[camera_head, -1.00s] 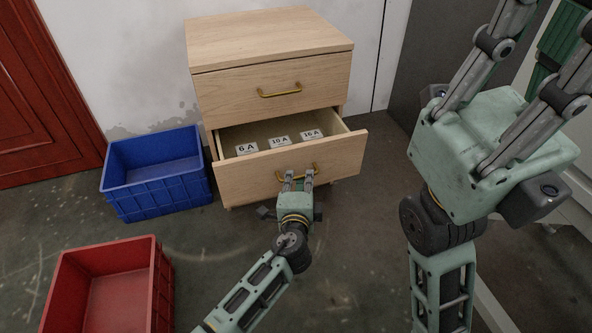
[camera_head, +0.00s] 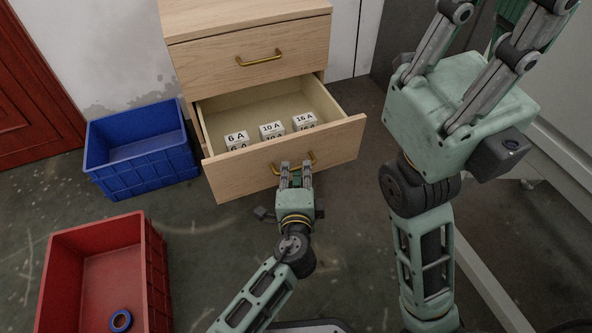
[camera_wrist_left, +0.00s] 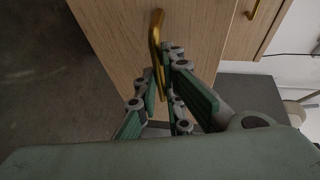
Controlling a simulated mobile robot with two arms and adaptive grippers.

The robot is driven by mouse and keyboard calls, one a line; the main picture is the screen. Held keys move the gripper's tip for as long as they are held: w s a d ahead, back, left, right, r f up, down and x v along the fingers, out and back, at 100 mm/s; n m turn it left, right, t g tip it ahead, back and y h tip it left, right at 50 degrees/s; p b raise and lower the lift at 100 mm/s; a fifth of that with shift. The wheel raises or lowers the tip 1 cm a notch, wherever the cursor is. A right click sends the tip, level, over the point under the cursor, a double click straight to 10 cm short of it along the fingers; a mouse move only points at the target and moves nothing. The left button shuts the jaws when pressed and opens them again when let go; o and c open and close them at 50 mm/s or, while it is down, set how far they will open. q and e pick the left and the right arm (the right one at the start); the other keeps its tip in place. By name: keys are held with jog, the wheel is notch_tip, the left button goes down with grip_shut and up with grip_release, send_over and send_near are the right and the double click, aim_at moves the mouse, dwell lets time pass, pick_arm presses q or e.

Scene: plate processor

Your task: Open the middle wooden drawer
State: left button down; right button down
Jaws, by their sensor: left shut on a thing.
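A light wooden cabinet (camera_head: 245,18) stands at the back against the wall. Its middle drawer (camera_head: 230,175), below the closed top drawer (camera_head: 212,68), is pulled well out and shows its inside. My left gripper (camera_head: 294,167) is shut on the brass handle (camera_head: 275,169) of this drawer. The handle (camera_wrist_left: 156,35) also shows between the fingers of the left gripper (camera_wrist_left: 167,68) in the left wrist view. My right gripper (camera_head: 485,35) is raised at the upper right, away from the cabinet, with its fingertips cut off by the frame.
Several white blocks marked 6 A (camera_head: 237,139), 10 A (camera_head: 271,130) and 16 A (camera_head: 305,121) lie in the drawer. A blue crate (camera_head: 150,163) stands left of the cabinet. A red crate (camera_head: 157,265) at the front left holds a blue-black ring (camera_head: 121,320). Open floor lies between them.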

pick_arm(q)
jog(key=c, duration=1.9)
grip_release()
jog(key=shift+o, duration=0.2)
jog(key=shift+s, duration=0.1)
jog(key=s+a+r, duration=0.1)
jog(key=s+r, duration=0.1)
jog(key=s, duration=0.9)
jog(key=shift+s, duration=0.3)
